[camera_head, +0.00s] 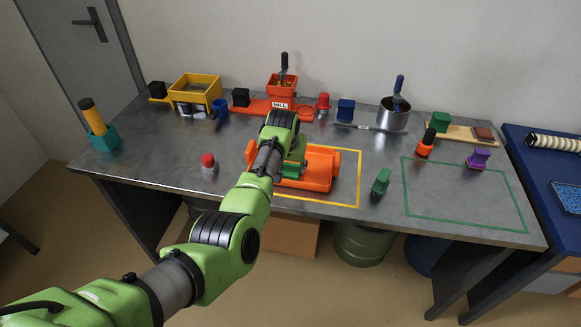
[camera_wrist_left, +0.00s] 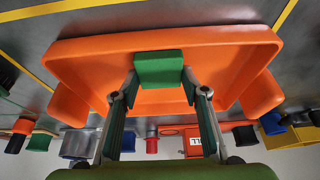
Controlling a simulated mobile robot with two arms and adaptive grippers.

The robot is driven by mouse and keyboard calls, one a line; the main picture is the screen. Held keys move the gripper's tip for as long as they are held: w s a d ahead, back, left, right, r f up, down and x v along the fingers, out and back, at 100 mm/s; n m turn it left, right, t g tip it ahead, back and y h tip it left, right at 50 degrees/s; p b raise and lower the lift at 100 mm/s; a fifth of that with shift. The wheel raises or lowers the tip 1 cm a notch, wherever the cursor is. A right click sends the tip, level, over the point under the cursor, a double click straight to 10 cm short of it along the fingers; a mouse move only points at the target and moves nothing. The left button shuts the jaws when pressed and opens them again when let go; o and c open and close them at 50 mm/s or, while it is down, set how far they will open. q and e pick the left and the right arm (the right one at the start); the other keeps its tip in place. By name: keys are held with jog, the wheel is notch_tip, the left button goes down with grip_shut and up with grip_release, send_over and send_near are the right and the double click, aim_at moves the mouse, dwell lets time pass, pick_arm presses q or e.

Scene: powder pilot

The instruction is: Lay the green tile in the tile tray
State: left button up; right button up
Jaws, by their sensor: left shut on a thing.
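The orange tile tray (camera_head: 320,167) stands inside the yellow outline on the grey table. In the left wrist view the tray (camera_wrist_left: 80,65) fills the upper part, its inside facing the camera. My left gripper (camera_wrist_left: 160,88) is shut on the green tile (camera_wrist_left: 158,68), which is between its fingertips. The tile appears in front of the tray's inside; I cannot tell whether it touches the tray floor. In the head view my left arm reaches over the tray's left part and hides some of it. My right gripper is not in view.
A green block (camera_head: 381,182) stands right of the tray, and a red-topped shaker (camera_head: 208,162) left of it. The orange mill (camera_head: 282,90), yellow hopper (camera_head: 195,92) and steel pot (camera_head: 393,115) stand behind. The green outlined area (camera_head: 465,222) is mostly clear.

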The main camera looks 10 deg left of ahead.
pick_arm(q)
jog(key=shift+f, duration=0.2)
jog(key=o, duration=1.2)
jog(key=shift+c, duration=0.2)
jog(key=shift+r, duration=0.1)
jog(key=shift+r, duration=0.25)
jog(key=v, duration=1.1)
jog(key=shift+s+r, duration=0.15)
jog(key=shift+r, duration=0.2)
jog(key=shift+a, duration=0.1)
